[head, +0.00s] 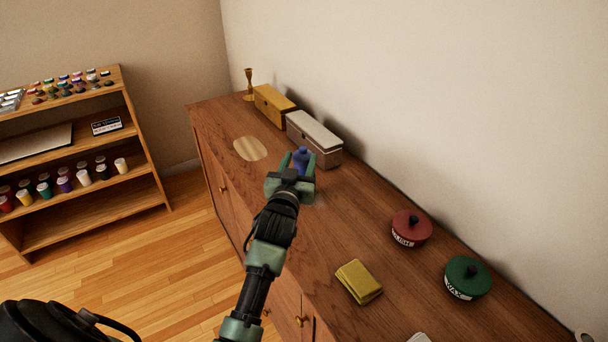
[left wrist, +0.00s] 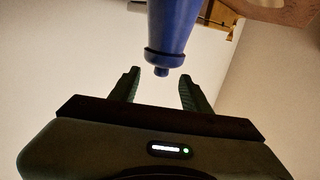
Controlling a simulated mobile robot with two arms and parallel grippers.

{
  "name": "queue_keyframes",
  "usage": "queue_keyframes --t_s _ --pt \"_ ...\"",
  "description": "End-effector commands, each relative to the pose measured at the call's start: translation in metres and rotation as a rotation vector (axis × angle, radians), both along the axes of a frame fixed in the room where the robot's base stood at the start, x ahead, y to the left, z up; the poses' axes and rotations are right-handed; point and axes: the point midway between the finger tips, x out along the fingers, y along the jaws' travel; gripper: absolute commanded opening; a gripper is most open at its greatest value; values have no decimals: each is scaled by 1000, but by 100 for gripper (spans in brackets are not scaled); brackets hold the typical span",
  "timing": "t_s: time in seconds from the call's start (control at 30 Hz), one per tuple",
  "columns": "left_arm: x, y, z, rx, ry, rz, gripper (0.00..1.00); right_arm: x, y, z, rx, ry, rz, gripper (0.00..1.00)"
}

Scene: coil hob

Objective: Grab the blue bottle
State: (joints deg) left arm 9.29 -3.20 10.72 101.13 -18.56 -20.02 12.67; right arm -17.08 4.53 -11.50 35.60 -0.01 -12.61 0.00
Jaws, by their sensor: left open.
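The blue bottle (head: 301,158) stands on the wooden cabinet, in front of a grey-white box. In the head view its lower part is hidden behind my left gripper (head: 296,169). In the left wrist view the bottle (left wrist: 172,30) shows at the top, with its narrow tip pointing down in the picture. My left gripper (left wrist: 158,85) is open, and its two fingers lie to either side of the bottle's tip in that view. I see no finger clearly touching the bottle. My right gripper is not in view.
The cabinet top (head: 330,215) also holds a yellow box (head: 274,105), the grey-white box (head: 314,138), a candlestick (head: 249,82), a round board (head: 250,148), a yellow cloth or book (head: 359,281), a red tin (head: 411,229) and a green tin (head: 467,278). A wall runs behind.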

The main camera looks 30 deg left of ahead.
Motion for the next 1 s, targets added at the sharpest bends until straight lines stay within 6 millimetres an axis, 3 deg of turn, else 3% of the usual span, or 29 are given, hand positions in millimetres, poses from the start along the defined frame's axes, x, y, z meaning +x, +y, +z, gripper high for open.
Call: queue_keyframes --t_s 0.17,0.4,0.7,0.87,1.0 --pt "20 7 5 1 0 0 47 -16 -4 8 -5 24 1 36" --pt "48 16 3 0 1 0 47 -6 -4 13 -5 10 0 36" --pt "51 17 2 0 1 0 47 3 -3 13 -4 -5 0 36" --pt "51 17 2 -1 2 0 3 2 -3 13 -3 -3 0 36" --pt "51 17 1 -1 4 0 0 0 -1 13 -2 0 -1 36"
